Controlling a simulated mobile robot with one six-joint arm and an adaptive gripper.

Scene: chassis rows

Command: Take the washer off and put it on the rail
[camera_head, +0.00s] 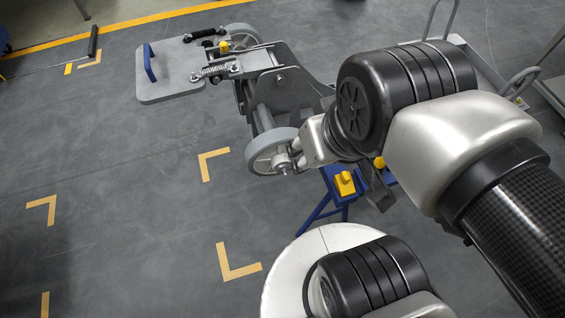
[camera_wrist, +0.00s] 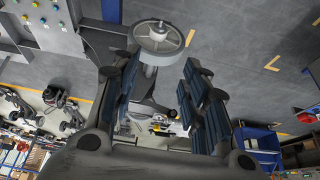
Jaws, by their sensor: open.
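My gripper (camera_wrist: 161,78) is open in the wrist view, with nothing between its ribbed blue-black pads. A grey-rimmed wheel (camera_wrist: 158,52) lies just beyond the fingertips, with a small metal hub end (camera_wrist: 157,28) at its middle. In the head view the same wheel (camera_head: 257,148) sits at the near end of the chassis axle, with a metal hub end (camera_head: 284,163) facing the camera side. I cannot make out the washer as a separate part on the hub. My wrist hides most of the gripper in the head view. I cannot tell which part is the rail.
The chassis (camera_head: 282,82) stretches away from the wheel, with a grey plate with a blue handle (camera_head: 168,68) at its far end. A blue stand with a yellow block (camera_head: 343,184) is right of the wheel.

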